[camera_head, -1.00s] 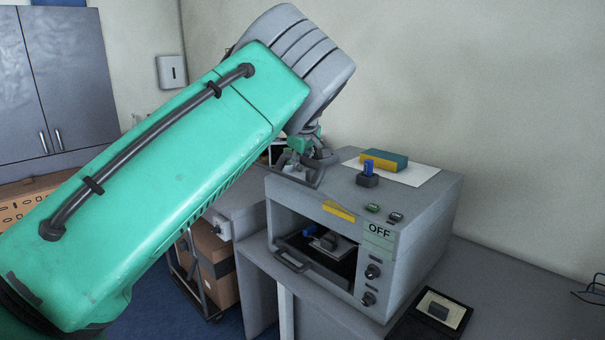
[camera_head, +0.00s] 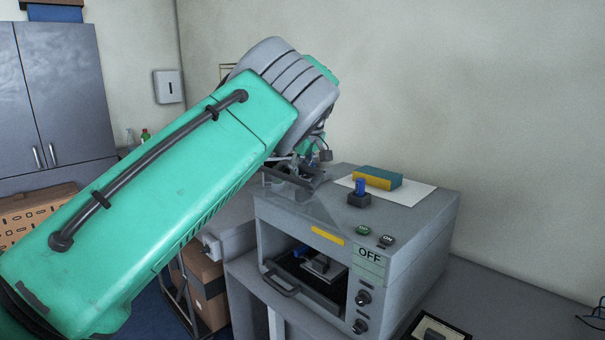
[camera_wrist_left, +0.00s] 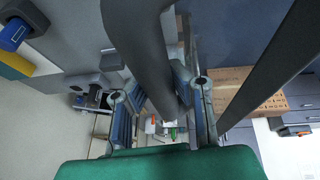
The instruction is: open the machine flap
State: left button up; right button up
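The machine (camera_head: 408,235) is a grey box with an open front, a yellow strip (camera_head: 328,235) and an OFF display (camera_head: 370,254). My left gripper (camera_head: 295,172) is by the machine's upper left edge, partly hidden by my arm. In the left wrist view its fingers (camera_wrist_left: 165,95) stand apart, with a thick dark bar (camera_wrist_left: 140,45) passing across or between them. Contact and grip cannot be told. My right gripper is out of view.
On the machine top are a blue-topped switch (camera_head: 360,192), green and dark buttons, and a yellow-teal block (camera_head: 378,178) on a white sheet. Knobs (camera_head: 363,297) are at the front right. Cardboard boxes (camera_head: 203,285) stand below left.

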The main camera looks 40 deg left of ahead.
pick_arm(q)
jog(key=o, duration=0.5)
jog(key=shift+s+a+r, duration=0.1)
jog(key=shift+a+r, duration=0.1)
jog(key=shift+r, duration=0.3)
jog(key=shift+s+d+f, duration=0.1)
jog(key=shift+s, duration=0.25)
jog(key=shift+w, duration=0.15)
jog(key=shift+w+d, duration=0.1)
jog(key=v, duration=1.2)
jog(key=shift+s, duration=0.3)
jog(key=shift+f, duration=0.1)
